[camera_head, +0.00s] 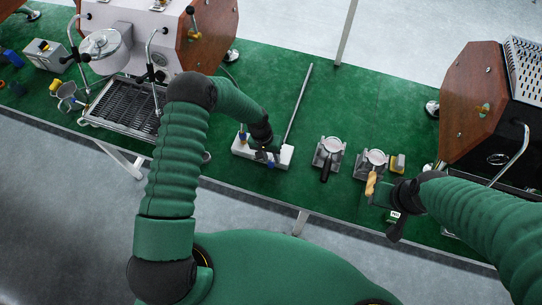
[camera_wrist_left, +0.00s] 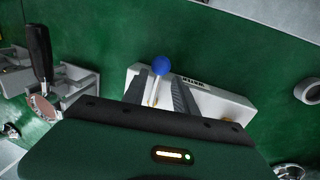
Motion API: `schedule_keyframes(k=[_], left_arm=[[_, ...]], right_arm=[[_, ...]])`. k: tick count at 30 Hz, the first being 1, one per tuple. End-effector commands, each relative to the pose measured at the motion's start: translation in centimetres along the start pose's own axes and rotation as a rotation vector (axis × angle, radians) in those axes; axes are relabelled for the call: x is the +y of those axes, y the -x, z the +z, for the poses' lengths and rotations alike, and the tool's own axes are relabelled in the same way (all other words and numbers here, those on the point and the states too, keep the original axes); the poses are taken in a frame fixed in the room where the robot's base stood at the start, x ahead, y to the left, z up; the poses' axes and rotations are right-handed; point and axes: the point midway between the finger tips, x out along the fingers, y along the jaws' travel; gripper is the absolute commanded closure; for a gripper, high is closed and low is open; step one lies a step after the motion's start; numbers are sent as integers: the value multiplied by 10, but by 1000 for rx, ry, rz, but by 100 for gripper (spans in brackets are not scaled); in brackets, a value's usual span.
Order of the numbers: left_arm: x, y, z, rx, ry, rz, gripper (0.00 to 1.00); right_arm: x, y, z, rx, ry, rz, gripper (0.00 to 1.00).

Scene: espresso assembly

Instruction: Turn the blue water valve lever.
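A white valve block (camera_head: 284,158) lies on the green bench in the head view, in front of my body. In the left wrist view the white block (camera_wrist_left: 225,103) bears a dark label and a lever with a blue ball knob (camera_wrist_left: 161,65) on a brass-coloured stem. My left gripper (camera_wrist_left: 163,78) is open, with one finger on each side of the lever; I cannot tell whether either finger touches it. In the head view my left gripper (camera_head: 268,152) is over the block's right part. My right gripper (camera_head: 380,193) is beside a portafilter's wooden handle (camera_head: 371,184); its fingers are unclear.
Two portafilters on grey stands (camera_head: 328,150) (camera_head: 376,157) are right of the block. A long grey rod (camera_head: 299,103) lies behind it. Espresso machines stand left (camera_head: 150,35) and right (camera_head: 470,95). The bench's front edge is close to my body.

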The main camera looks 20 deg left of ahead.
Motion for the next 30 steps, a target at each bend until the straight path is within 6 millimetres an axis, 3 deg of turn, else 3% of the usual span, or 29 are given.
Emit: schedule_keyframes(k=[4,12,30], left_arm=[[0,0,0,0,0,0,66],[0,0,0,-1,0,0,100],[0,1,0,0,1,-1,100]], right_arm=[[0,0,0,0,0,0,64],[0,0,0,0,0,0,64],[0,0,0,0,0,0,64]])
